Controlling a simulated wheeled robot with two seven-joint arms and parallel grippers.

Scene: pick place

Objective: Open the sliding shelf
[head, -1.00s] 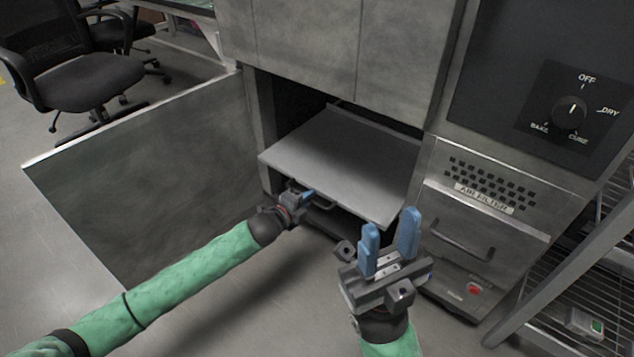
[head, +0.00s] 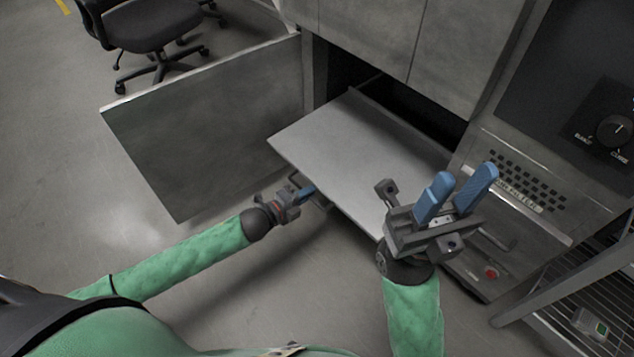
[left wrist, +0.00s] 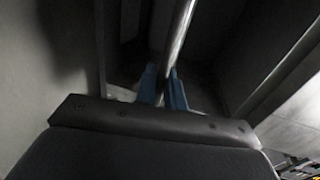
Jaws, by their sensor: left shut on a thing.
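The sliding shelf (head: 350,150) is a flat grey metal plate that sticks out of the open lower compartment of the cabinet. My left gripper (head: 308,191) is at its front edge, shut on the shelf's handle. In the left wrist view the handle (left wrist: 181,30) is a metal bar that runs between the blue fingers (left wrist: 162,90). In the head view the fingers and arm hide much of the handle. My right gripper (head: 455,195) is open and empty, raised in front of the shelf's right corner, with its blue fingers apart.
The open cabinet door (head: 210,125) stands left of the shelf. A control panel with a dial (head: 614,130) and a vented drawer front (head: 520,185) are on the right. A wire rack (head: 590,290) stands at lower right. A chair (head: 150,30) is at upper left.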

